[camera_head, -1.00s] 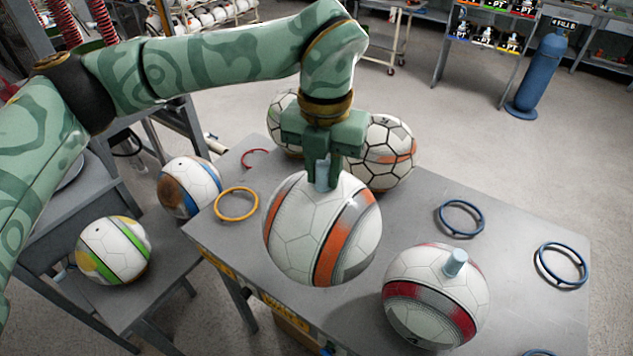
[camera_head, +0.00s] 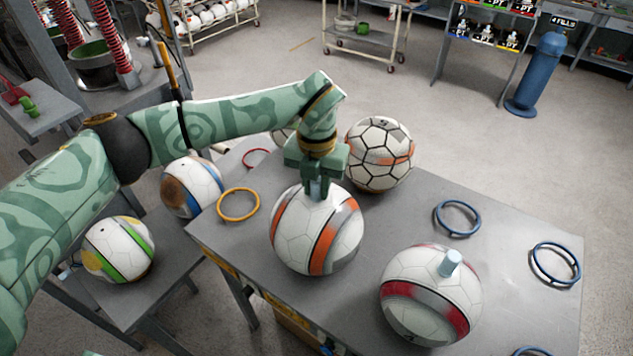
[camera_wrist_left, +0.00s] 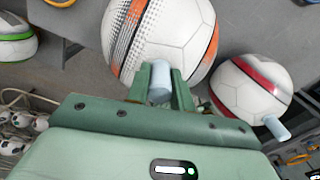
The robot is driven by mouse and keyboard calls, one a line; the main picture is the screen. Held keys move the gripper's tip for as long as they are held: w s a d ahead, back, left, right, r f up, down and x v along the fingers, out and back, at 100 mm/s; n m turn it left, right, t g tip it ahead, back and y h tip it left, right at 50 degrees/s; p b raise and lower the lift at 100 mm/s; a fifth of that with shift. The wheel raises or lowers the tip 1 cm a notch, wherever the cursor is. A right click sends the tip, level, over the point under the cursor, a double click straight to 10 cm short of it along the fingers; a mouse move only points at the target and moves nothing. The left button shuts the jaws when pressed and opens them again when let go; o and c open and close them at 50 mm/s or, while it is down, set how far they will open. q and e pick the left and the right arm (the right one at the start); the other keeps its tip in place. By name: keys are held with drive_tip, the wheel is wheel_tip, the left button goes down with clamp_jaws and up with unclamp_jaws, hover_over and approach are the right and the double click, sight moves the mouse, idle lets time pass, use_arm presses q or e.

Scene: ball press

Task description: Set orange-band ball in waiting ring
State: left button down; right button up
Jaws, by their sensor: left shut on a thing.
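The orange-band ball (camera_head: 293,240) is white with orange and dark bands. It is over the middle of the grey table, and I cannot tell whether it touches the top. My left gripper (camera_head: 317,188) comes from above and is shut on the pale peg on this ball. The left wrist view shows the peg (camera_wrist_left: 159,84) between the fingers, with the ball (camera_wrist_left: 178,35) beyond. A yellow ring (camera_head: 238,219) lies empty at the table's left edge, left of the ball. Which ring is the waiting ring is not clearly marked. My right gripper is not in view.
A red-band ball (camera_head: 430,277) with a peg stands front right on the table (camera_head: 400,225). A black-lined ball (camera_head: 380,165) stands behind. Blue rings (camera_head: 458,233) lie empty at right. Two balls rest on the lower left stand, one with green and yellow bands (camera_head: 118,250).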

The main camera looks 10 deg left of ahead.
use_arm(q)
drive_tip(key=shift+f, duration=0.25)
drive_tip(key=c, duration=1.2)
unclamp_jaws()
drive_tip(key=shift+c, duration=0.2)
drive_tip(key=shift+r, duration=0.3)
wheel_tip(320, 180, up, 12)
drive_tip(key=b, duration=0.1)
